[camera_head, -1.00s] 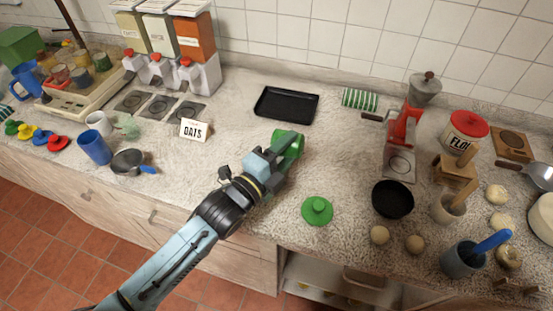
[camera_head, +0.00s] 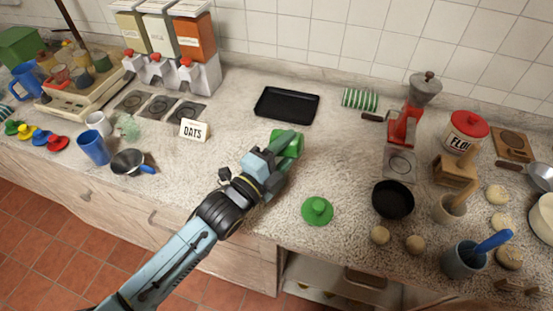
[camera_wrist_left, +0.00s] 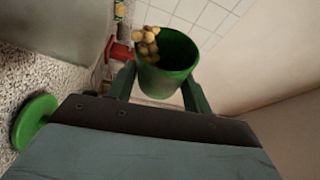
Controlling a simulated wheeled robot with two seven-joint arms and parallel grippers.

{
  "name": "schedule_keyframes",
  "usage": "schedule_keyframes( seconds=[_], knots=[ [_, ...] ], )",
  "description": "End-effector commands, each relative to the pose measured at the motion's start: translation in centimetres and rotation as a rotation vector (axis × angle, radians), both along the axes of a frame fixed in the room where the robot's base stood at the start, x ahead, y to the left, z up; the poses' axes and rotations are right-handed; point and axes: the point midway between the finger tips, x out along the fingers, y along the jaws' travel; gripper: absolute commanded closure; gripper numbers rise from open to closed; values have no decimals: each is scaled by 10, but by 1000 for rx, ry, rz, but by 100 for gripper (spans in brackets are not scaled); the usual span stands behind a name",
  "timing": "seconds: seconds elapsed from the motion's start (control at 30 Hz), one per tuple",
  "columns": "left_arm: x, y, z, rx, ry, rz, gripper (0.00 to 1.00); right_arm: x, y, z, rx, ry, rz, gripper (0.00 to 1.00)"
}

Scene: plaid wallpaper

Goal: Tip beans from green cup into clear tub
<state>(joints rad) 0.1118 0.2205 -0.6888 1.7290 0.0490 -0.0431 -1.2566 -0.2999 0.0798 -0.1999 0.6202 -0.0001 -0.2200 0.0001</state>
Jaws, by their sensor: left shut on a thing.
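My left gripper (camera_head: 283,145) is shut on the green cup (camera_head: 292,148), held over the middle of the counter in front of the black tray. In the left wrist view the green cup (camera_wrist_left: 165,68) sits between the two fingers and looks tilted. Several tan beans (camera_wrist_left: 148,42) show at its mouth; I cannot tell whether any are leaving it. A pale, see-through greenish vessel (camera_head: 128,127) stands far left beside a white mug; I cannot tell if it is the clear tub. My right gripper is not in view.
A green lid (camera_head: 317,211) lies on the counter to the right of my gripper. The black tray (camera_head: 286,106) lies behind it, the OATS card (camera_head: 194,130) to its left. A black pan (camera_head: 392,199) and a red grinder (camera_head: 403,128) stand to the right.

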Motion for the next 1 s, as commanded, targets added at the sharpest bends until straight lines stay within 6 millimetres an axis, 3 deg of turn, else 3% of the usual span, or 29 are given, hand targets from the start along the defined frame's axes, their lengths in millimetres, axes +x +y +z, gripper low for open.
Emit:
schedule_keyframes(
  seconds=[1.0],
  knots=[
    [0,1,2,-44,12,0,75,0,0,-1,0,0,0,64]
  ],
)
